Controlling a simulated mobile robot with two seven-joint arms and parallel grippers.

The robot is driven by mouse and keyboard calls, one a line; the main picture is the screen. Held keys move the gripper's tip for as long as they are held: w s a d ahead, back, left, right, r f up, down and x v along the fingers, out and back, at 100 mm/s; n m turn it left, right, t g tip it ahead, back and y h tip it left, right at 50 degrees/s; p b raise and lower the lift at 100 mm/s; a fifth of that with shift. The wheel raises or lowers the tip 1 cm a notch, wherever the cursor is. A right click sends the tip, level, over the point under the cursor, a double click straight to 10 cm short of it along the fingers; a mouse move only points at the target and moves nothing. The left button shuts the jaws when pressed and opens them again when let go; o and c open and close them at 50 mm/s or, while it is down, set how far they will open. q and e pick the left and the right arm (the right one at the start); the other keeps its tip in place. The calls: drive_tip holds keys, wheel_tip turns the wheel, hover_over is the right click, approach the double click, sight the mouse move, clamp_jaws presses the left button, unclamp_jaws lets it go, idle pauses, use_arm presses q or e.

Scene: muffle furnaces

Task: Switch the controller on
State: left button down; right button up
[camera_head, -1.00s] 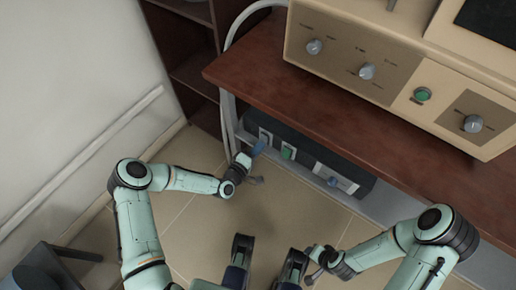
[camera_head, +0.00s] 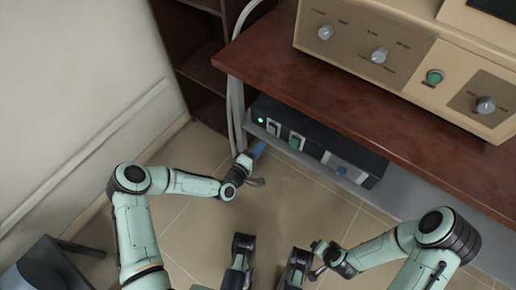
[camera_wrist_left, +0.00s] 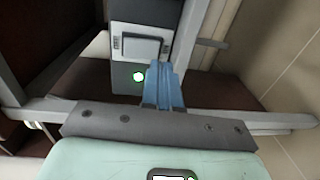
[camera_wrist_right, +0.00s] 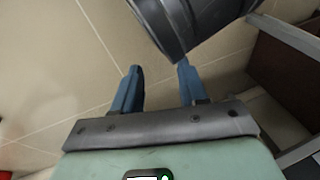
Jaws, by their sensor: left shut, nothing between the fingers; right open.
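The controller (camera_head: 345,147) is a long black box on the grey shelf under the wooden bench. A small green lamp (camera_head: 261,120) glows at its left end, beside a pale rocker switch (camera_head: 273,128). The lamp (camera_wrist_left: 139,77) and a framed rocker (camera_wrist_left: 140,47) also show in the left wrist view. My left gripper (camera_head: 258,149) is shut and empty, just in front of the controller's left end; its blue fingers (camera_wrist_left: 162,68) appear beside the lamp and rocker. Contact cannot be told. My right gripper (camera_wrist_right: 160,72) is open and empty over the floor, away from the controller.
A beige furnace (camera_head: 410,70) with knobs and a green button stands on the wooden bench (camera_head: 300,85). The bench overhangs the controller. A grey cable (camera_head: 236,100) hangs at the bench's left end, near a dark shelf unit (camera_head: 195,55).

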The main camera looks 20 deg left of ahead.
use_arm(q)
drive_tip(key=s+a+f+p, duration=0.1)
drive_tip(key=s+a, duration=0.2)
drive_tip(key=s, duration=0.5)
drive_tip(key=shift+s+a+f, duration=0.15)
drive_tip(key=shift+s+f, duration=0.1)
drive_tip(key=shift+s, duration=0.1)
use_arm(e)
drive_tip(key=shift+s+a+r+g, duration=0.15)
drive_tip(key=shift+s+a+r, duration=0.1)
drive_tip(key=shift+s+r, duration=0.2)
drive_tip(key=shift+s+a+r+g, duration=0.15)
drive_tip(key=shift+s+a+r, duration=0.15)
drive_tip(key=shift+s, duration=0.25)
